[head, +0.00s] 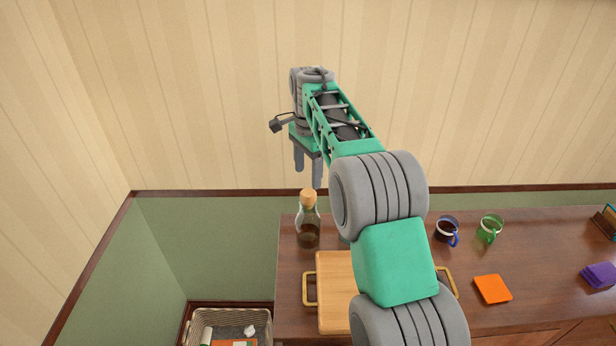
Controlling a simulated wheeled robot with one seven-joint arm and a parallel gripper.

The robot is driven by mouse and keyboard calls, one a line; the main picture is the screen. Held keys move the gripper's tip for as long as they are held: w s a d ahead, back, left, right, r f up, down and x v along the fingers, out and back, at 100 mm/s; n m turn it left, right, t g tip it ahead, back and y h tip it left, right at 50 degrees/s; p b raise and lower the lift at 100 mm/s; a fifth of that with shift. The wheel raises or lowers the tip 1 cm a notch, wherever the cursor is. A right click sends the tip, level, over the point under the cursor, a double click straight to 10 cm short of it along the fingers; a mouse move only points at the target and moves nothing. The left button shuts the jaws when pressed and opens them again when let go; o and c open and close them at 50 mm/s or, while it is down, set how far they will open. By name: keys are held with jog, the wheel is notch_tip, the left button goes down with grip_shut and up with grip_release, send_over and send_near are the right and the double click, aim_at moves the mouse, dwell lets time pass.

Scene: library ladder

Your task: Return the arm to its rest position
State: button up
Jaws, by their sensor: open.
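My arm reaches up from the bottom of the head view and over the wooden desk. My gripper (308,178) hangs at its far end, fingers pointing down. The two grey fingers are apart with nothing between them. In the picture they end just above the cork of a glass bottle (308,228) with dark liquid, which stands upright at the desk's left end. I cannot tell the gap in depth between fingers and cork. My arm hides part of the desk and of a wooden tray (333,290) with brass handles.
On the desk (540,255) to the right stand a dark mug (447,231) and a green mug (490,228). An orange square (492,289) and a purple stack (598,275) lie nearer. A wicker basket (198,325) with items stands left of the desk. The wall (480,90) rises behind.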

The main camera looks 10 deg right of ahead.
jog(key=shift+s+r, duration=0.2)
jog(key=shift+r, duration=0.1)
jog(key=s+r+n+t, duration=0.1)
jog(key=s+r+n, duration=0.25)
jog(key=s, duration=0.35)
jog(key=s+r+n+t, duration=0.1)
jog(key=s+r+n, duration=0.1)
jog(key=s+n, duration=0.3)
jog(key=s+f+n+t, duration=0.1)
jog(key=s+f+n, duration=0.1)
jog(key=s, duration=0.6)
jog(key=s+f+n+t, duration=0.1)
jog(key=s+f+n, duration=0.2)
jog(key=s, duration=0.5)
jog(key=shift+f, duration=0.65)
